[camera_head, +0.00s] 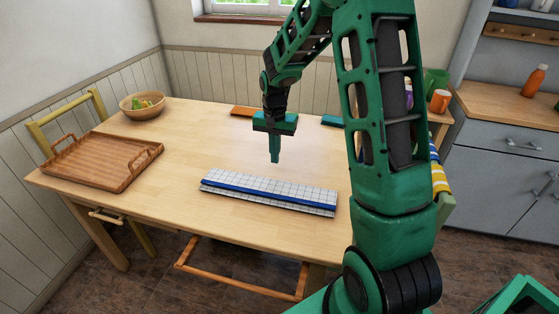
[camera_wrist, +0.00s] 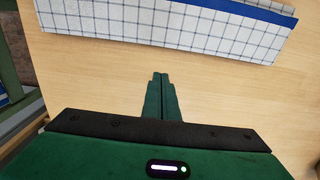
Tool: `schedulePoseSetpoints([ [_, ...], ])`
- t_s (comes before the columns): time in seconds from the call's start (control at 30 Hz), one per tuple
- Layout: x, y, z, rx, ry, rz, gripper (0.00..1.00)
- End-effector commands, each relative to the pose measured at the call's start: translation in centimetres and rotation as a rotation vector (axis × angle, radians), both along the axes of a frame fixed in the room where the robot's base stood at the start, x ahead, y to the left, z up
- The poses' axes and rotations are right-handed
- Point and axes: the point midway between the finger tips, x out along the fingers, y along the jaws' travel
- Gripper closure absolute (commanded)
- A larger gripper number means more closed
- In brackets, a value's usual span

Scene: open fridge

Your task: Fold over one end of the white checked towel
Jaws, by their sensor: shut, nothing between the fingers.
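The white checked towel (camera_head: 270,181) with a blue stripe lies on the table as a long narrow strip, apparently in layers. In the wrist view the towel (camera_wrist: 160,26) crosses the top of the picture, its blue stripe at the upper right. My gripper (camera_head: 275,160) points down above the table, behind the towel in the head view. In the wrist view the fingertips (camera_wrist: 160,76) are together with nothing between them, and bare wood shows between them and the towel. The gripper does not touch the towel.
A wooden tray (camera_head: 88,172) stands at the table's left end, with a bowl (camera_head: 142,108) behind it. An orange item (camera_head: 242,111) and a teal item (camera_head: 332,121) lie at the back edge. The table (camera_head: 190,150) is clear between tray and towel.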

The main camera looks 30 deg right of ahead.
Motion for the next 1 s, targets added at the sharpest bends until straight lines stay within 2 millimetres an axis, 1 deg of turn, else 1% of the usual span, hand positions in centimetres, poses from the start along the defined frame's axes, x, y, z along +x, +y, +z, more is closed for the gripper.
schedulePoseSetpoints([
  [0.1, 0.0, 0.0, 1.1, 0.0, -0.001, 0.0, 1.0],
  [0.8, 0.1, -0.1, 7.1, 0.0, -0.003, -0.001, 1.0],
  [1.0, 0.0, -0.1, 8.1, 0.001, -0.001, -0.001, 1.0],
])
